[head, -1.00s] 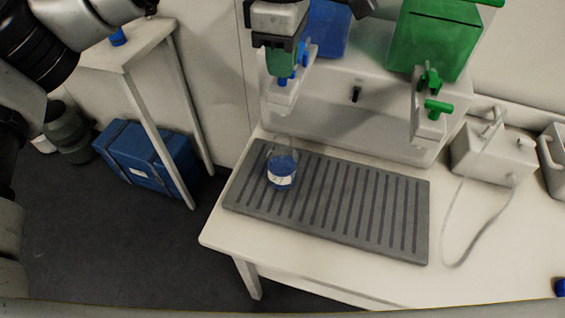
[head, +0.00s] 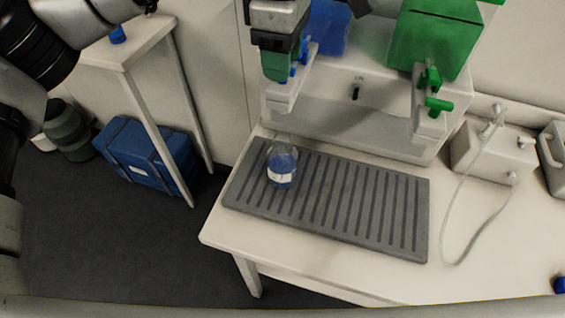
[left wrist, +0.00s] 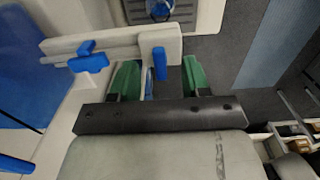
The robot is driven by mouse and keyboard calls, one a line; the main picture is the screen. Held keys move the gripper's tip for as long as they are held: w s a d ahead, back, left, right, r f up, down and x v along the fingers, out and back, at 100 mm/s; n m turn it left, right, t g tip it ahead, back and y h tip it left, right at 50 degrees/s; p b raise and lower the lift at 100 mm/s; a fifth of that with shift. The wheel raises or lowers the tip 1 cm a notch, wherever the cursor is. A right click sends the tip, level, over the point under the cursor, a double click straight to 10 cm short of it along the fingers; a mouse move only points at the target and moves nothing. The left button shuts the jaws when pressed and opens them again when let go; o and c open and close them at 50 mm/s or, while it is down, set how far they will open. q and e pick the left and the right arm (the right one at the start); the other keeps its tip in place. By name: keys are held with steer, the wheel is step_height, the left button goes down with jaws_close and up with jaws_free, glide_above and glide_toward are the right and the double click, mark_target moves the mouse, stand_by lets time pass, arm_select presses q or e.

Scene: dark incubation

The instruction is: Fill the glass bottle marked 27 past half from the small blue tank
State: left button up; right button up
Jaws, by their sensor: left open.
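The glass bottle (head: 282,162) stands upright on the grey ribbed mat (head: 345,212), below the small blue tank's outlet. It holds blue liquid to above its white label; the number is too small to read. The small blue tank (head: 330,28) is partly hidden by my left arm. My left gripper (head: 279,66) has green fingers and is open at the blue tap. In the left wrist view the blue tap lever (left wrist: 160,64) stands between the open fingers, with no clear grip on it. My right gripper is not in view.
A larger green tank (head: 435,38) with green taps stands to the right on the same white stand (head: 350,125). A grey box (head: 490,153) with a hose is at the bench's right. A side table (head: 125,50) and blue case (head: 145,160) are left. The bench front is clear.

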arm_select(q)
step_height(320, 180, up, 9)
steer(key=p, duration=0.6)
stand_by(0.3)
stand_by(0.4)
